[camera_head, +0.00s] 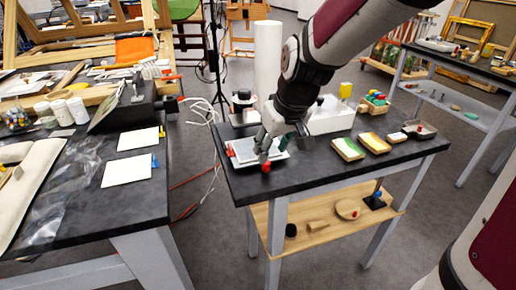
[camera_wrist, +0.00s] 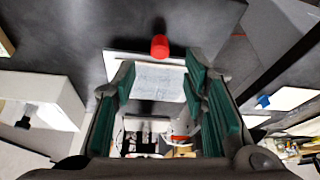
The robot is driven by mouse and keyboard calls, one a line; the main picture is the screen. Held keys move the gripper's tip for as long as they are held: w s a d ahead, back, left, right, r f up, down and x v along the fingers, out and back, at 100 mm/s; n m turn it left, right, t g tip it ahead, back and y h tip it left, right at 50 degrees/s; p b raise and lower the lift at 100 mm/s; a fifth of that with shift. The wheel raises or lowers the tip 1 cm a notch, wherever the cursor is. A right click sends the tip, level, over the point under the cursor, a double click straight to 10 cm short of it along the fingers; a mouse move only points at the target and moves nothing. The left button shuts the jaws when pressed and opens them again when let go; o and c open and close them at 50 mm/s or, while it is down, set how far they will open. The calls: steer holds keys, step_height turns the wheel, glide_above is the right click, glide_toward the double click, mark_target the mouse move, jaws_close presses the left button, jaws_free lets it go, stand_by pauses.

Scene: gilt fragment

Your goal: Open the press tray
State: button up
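The press tray (camera_head: 243,154) looks like a flat white plate near the front left edge of the black table. A red knob (camera_head: 266,168) shows at its front edge. In the wrist view the knob (camera_wrist: 159,47) stands just beyond my fingertips, and the pale tray surface (camera_wrist: 158,82) shows between the fingers. My gripper (camera_wrist: 158,85) is open, with green pads on both sides and nothing held. In the head view my gripper (camera_head: 268,150) is low over the tray and covers part of it. I cannot tell whether it touches the tray.
A black and white device (camera_head: 243,105) stands behind the tray. The black table (camera_head: 310,172) has free room in front. A lower wooden shelf (camera_head: 320,228) holds small items.

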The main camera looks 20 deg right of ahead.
steer(key=v, duration=0.6)
steer(key=s+a+m+g, duration=0.1)
steer(key=s+m+g, duration=0.15)
steer(key=s, duration=2.35)
step_height(320, 180, up, 13)
steer(key=t+p, duration=0.2)
steer(key=p, duration=1)
steer(key=shift+w+n+h, duration=0.2)
steer(key=shift+n+h, duration=0.15)
steer(key=shift+h, duration=0.05)
